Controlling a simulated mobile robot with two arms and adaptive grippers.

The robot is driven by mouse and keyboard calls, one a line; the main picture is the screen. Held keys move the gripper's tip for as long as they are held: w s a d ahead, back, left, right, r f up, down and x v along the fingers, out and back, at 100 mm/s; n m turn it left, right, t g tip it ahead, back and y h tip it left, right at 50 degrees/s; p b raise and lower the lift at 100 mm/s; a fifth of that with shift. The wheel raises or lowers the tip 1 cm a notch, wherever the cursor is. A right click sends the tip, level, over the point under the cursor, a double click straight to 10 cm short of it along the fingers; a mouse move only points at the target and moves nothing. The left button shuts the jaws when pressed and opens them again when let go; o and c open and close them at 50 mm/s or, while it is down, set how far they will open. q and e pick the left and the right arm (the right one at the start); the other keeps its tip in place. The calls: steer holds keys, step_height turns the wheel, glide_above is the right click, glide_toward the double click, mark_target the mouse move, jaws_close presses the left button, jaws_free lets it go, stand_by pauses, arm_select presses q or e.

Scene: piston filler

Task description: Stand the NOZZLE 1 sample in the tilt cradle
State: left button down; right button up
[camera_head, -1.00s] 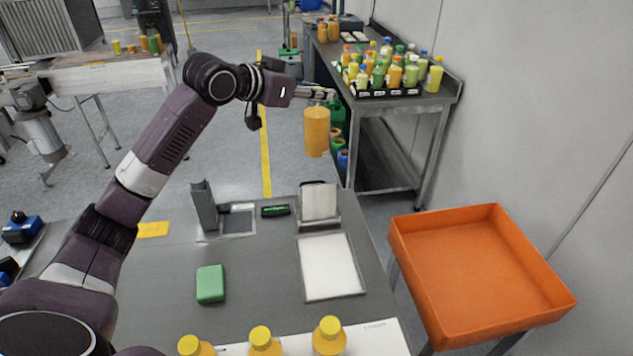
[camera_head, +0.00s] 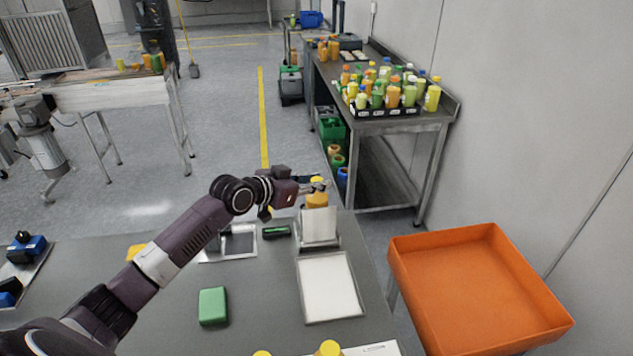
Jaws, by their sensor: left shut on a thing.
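My left gripper (camera_head: 316,187) is shut on an orange juice bottle with a yellow cap (camera_head: 317,199) near the table's far right corner. The bottle looks upright, and its lower part is hidden behind an upright white panel (camera_head: 319,224). I cannot tell whether the bottle rests on anything. The panel stands at the far end of a white framed plate (camera_head: 329,287). A grey framed stand (camera_head: 240,243) lies left of it, partly covered by my arm. I cannot tell for sure which of these is the tilt cradle. My right gripper is not in view.
A green block (camera_head: 212,306) and a dark green-lit device (camera_head: 276,232) lie on the grey table. Yellow-capped bottles (camera_head: 330,348) stand at the near edge. An orange bin (camera_head: 475,285) is at the right. A bench with a bottle rack (camera_head: 387,111) stands behind.

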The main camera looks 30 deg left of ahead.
arm_select(q)
steer(key=shift+f, duration=0.35)
steer(key=c, duration=1.7)
jaws_free()
steer(key=shift+f, duration=0.1)
steer(key=shift+o, duration=0.2)
steer(key=shift+s, duration=0.15)
steer(key=b+v, duration=0.2)
steer(key=v, duration=0.9)
steer(key=shift+s+r+b, duration=0.3)
steer(key=shift+b, duration=0.1)
